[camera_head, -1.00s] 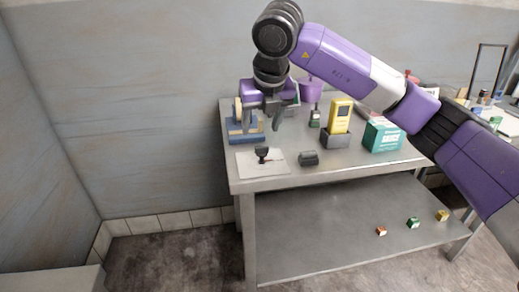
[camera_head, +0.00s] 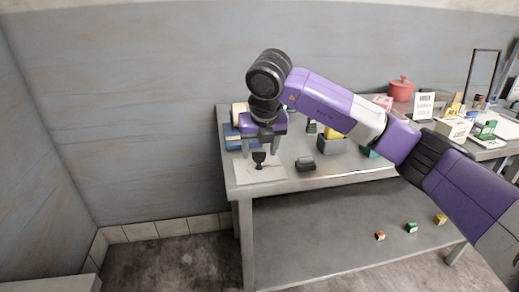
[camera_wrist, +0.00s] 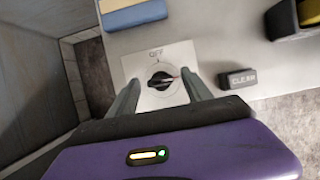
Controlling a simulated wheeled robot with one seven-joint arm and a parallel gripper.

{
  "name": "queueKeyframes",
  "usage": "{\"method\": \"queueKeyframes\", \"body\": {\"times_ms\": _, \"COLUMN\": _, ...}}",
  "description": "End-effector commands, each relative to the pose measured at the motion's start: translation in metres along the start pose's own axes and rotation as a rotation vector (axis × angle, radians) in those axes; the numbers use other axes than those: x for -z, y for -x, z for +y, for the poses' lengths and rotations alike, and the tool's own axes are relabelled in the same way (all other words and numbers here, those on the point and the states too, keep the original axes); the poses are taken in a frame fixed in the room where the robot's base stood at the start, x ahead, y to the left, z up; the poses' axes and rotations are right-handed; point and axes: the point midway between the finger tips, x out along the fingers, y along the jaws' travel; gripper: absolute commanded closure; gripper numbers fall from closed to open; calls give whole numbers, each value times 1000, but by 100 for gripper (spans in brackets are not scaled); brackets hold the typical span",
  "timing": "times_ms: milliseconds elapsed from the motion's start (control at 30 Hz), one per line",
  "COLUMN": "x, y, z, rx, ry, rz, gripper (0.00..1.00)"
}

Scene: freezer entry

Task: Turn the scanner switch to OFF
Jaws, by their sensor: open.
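The scanner switch (camera_head: 259,158) is a black rotary knob on a white plate (camera_head: 247,173) at the table's front left corner. In the wrist view the knob (camera_wrist: 160,80) shows at the plate's middle, with the word OFF (camera_wrist: 155,54) above it. A light mark on the knob points to the right, not at OFF. My gripper (camera_head: 261,150) is over the plate, pointing down. In the wrist view its two fingers are apart, one left and one right of the knob, with gaps on both sides. I cannot tell how high the fingertips are.
A dark block marked CLEAR (camera_wrist: 238,78) lies right of the plate, also in the head view (camera_head: 305,163). A blue block (camera_wrist: 135,14) is behind the plate. A dark holder with something yellow (camera_wrist: 296,18) stands back right. A wall is at left.

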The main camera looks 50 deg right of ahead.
Motion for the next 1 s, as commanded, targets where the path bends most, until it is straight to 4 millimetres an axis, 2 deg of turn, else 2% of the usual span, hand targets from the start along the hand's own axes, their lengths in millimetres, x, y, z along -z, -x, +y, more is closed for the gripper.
{"method": "queueKeyframes", "body": {"times_ms": 67, "x": 0, "y": 0, "z": 0, "rx": 0, "ry": 0, "rz": 0, "gripper": 42}}
{"method": "queueKeyframes", "body": {"times_ms": 367, "x": 0, "y": 0, "z": 0, "rx": -1, "ry": 0, "rz": 0, "gripper": 99}}
{"method": "queueKeyframes", "body": {"times_ms": 667, "x": 0, "y": -1, "z": 0, "rx": -13, "ry": 26, "rz": 0, "gripper": 100}}
{"method": "queueKeyframes", "body": {"times_ms": 1000, "x": 0, "y": -2, "z": -2, "rx": -90, "ry": 215, "rz": -2, "gripper": 100}}
